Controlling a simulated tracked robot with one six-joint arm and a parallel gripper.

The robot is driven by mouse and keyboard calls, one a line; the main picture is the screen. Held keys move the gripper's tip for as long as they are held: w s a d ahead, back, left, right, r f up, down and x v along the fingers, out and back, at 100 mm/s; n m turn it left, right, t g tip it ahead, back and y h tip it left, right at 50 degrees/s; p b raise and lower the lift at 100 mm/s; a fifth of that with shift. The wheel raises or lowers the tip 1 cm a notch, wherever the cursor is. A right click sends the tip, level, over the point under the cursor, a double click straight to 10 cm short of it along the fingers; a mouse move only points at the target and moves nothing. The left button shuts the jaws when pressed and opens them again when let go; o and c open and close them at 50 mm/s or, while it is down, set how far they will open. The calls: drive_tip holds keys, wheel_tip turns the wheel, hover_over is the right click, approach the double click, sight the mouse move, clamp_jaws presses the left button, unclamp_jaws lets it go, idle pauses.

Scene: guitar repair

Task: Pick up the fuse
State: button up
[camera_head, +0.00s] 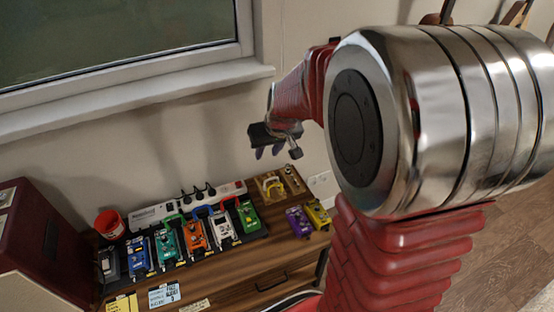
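I cannot make out a fuse for certain in the head view. Small items sit on a wooden board (283,194) at the right end of the pedal row, too small to name. My gripper (270,151) hangs in front of the wall, above the cabinet and apart from everything on it. Its fingertips are small and dark here, and I cannot tell whether they are open or shut. My arm hides much of the right side of the view.
A wooden cabinet (232,284) carries a row of coloured pedals, a white power strip (158,213) and a red cup (109,224). A purple pedal (298,221) and a yellow pedal (318,215) stand at its right. A dark red box (40,240) stands left, below the window sill (130,98).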

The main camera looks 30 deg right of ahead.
drive_tip(key=w+d+f+m, duration=0.1)
drive_tip(key=w+d+f, duration=0.1)
drive_tip(key=d+f, duration=0.7)
drive_tip(key=w+d+f+m+g+h, duration=0.1)
drive_tip(key=w+d+f, duration=0.2)
drive_tip(key=d+f, duration=0.5)
wheel_tip(320, 180, down, 7)
drive_tip(key=shift+w+d+f, duration=0.2)
drive_tip(key=shift+d, duration=0.15)
hover_over(298, 185)
drive_tip(key=s, duration=0.3)
drive_tip(key=shift+f, duration=3.95)
drive_tip(key=shift+w+a, duration=0.15)
drive_tip(key=shift+a, duration=0.05)
drive_tip(key=shift+x, duration=2.6)
drive_tip(key=shift+w, duration=0.15)
